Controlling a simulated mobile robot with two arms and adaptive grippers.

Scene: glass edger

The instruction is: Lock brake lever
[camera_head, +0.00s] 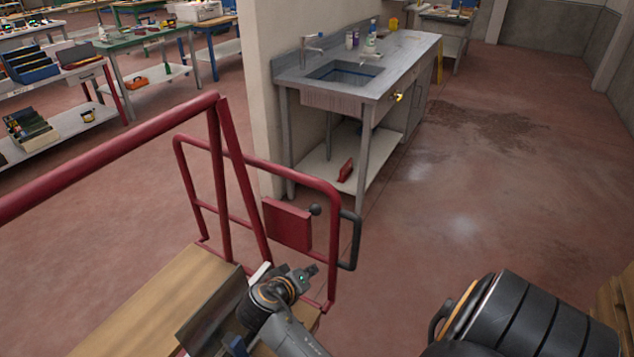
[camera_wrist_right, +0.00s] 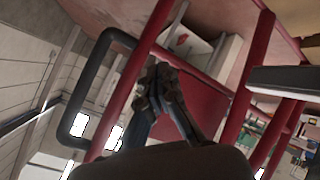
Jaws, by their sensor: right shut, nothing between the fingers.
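A red tubular frame (camera_head: 240,170) carries a red plate (camera_head: 288,226). A black ball knob (camera_head: 315,209) shows at the plate's upper right corner, and a black bent bar (camera_head: 352,243) sticks out at the frame's right. Which of these is the brake lever, I cannot tell. The bar also shows in the right wrist view (camera_wrist_right: 76,108), left of a red post. My right gripper (camera_head: 311,270) is just below the plate and left of the bar's lower end. In the wrist view its fingers (camera_wrist_right: 160,80) are together and empty. My left gripper is not in view.
A wooden deck (camera_head: 150,305) lies at the frame's lower left, with a dark flat panel (camera_head: 212,308) beside my right arm. A metal sink table (camera_head: 385,85) stands behind the frame near a wall. The red floor (camera_head: 470,200) to the right is open.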

